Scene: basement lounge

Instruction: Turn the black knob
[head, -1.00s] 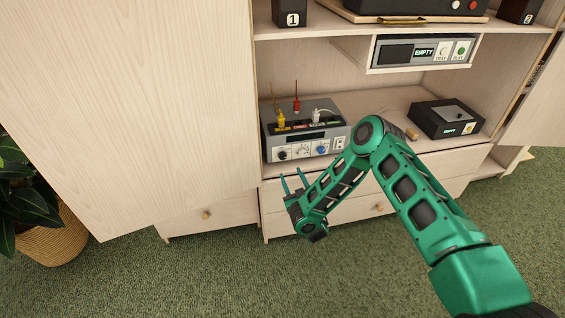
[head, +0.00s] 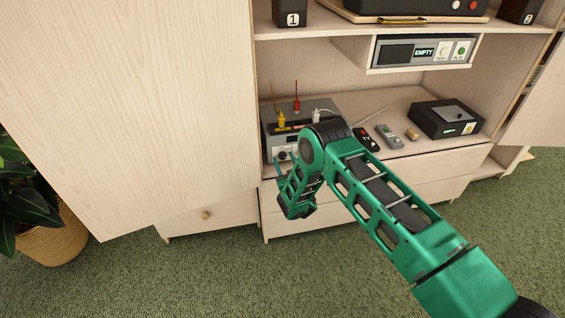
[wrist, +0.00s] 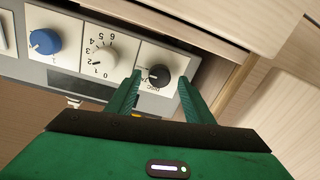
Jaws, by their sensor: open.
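The black knob (wrist: 159,74) is at the end of a row of dials on the grey box (head: 267,147), which stands on the cabinet shelf. In the wrist view, my gripper (wrist: 160,82) is open, with one green fingertip on each side of the black knob. I cannot tell whether either finger touches it. A white numbered dial (wrist: 101,60) and a blue knob (wrist: 45,41) sit beside it on the same panel. In the head view, my gripper is at the box's front left, and my arm hides much of the panel.
Yellow (head: 281,119) and red (head: 296,105) plugs stand on top of the box. Remotes (head: 388,136) and a black box (head: 446,119) lie farther right on the shelf. A large pale cabinet door (head: 150,100) stands at the left. Drawers are below.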

